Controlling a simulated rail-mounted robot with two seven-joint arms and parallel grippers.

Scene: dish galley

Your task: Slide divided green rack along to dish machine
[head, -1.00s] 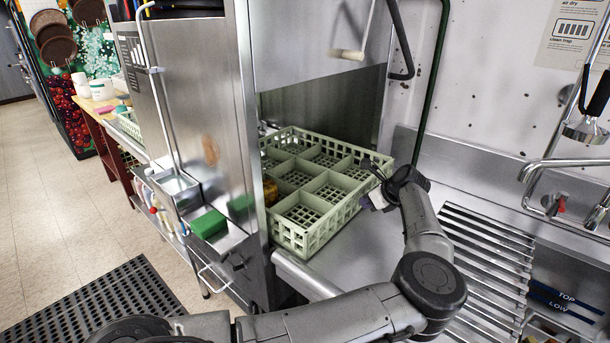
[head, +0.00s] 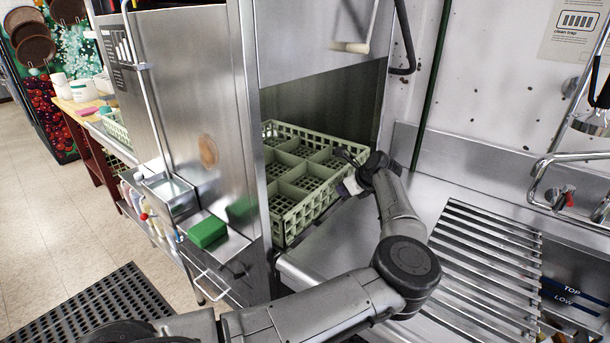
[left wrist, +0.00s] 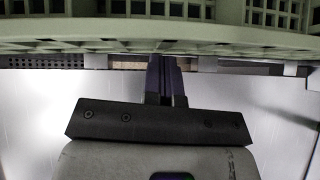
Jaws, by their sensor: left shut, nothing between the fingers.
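The divided pale green rack (head: 306,213) sits mostly inside the open bay of the steel dish machine (head: 205,90); its near right corner is by the opening. The machine's side wall hides the rack's left part. My left gripper (head: 346,157) is shut and empty, at the rack's right side. In the left wrist view the closed fingers (left wrist: 166,80) point at the rack's rim (left wrist: 150,33), and their tips reach up under or against it; I cannot tell if they touch. My right gripper is out of view.
The raised hood (head: 310,40) hangs above the bay. A slatted steel drainer (head: 485,265) and a sink tap (head: 560,165) lie to the right. The steel counter (head: 335,245) right of the rack is clear. A green block (head: 207,231) rests on a side shelf.

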